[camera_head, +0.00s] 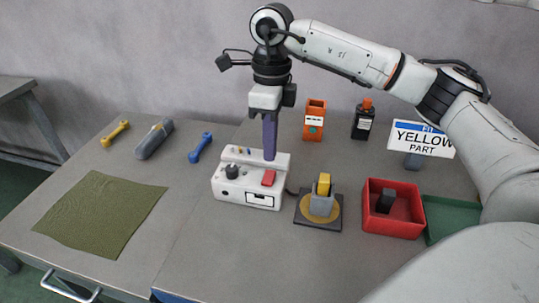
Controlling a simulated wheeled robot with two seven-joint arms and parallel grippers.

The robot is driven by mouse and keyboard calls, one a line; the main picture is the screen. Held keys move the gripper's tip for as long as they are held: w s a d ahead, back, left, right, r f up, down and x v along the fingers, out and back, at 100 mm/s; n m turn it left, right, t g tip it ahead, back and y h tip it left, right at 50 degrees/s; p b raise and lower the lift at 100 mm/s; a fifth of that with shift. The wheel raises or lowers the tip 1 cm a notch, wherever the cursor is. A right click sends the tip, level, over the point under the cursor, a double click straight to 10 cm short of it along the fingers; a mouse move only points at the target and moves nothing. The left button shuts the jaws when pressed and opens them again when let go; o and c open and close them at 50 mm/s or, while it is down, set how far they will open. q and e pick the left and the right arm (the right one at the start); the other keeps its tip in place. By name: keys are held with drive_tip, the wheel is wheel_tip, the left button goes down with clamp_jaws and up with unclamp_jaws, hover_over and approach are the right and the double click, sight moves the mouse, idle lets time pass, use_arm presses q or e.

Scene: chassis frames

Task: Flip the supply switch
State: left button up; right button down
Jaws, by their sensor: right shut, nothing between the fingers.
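A white supply box (247,198) stands near the middle of the table. It has a red switch (268,178) on its top at the right and a black knob (232,171) at the left. My right gripper (269,157) points straight down over the box, its purple fingers shut and empty. The fingertips are just behind the red switch in the picture; I cannot tell whether they touch the box. My left gripper is out of view.
Right of the box are a fixture with a yellow part (323,184) and a red bin (394,224). An orange holder (314,121), dark bottle (362,122) and sign (420,138) stand behind. Tools and a green cloth (100,213) lie left. The front middle is clear.

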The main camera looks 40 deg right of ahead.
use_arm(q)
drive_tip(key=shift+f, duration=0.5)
use_arm(e)
wheel_tip(320, 180, up, 8)
drive_tip(key=shift+w+d+r, duration=0.15)
drive_tip(key=shift+w+d, duration=0.05)
drive_tip(key=shift+d, duration=0.05)
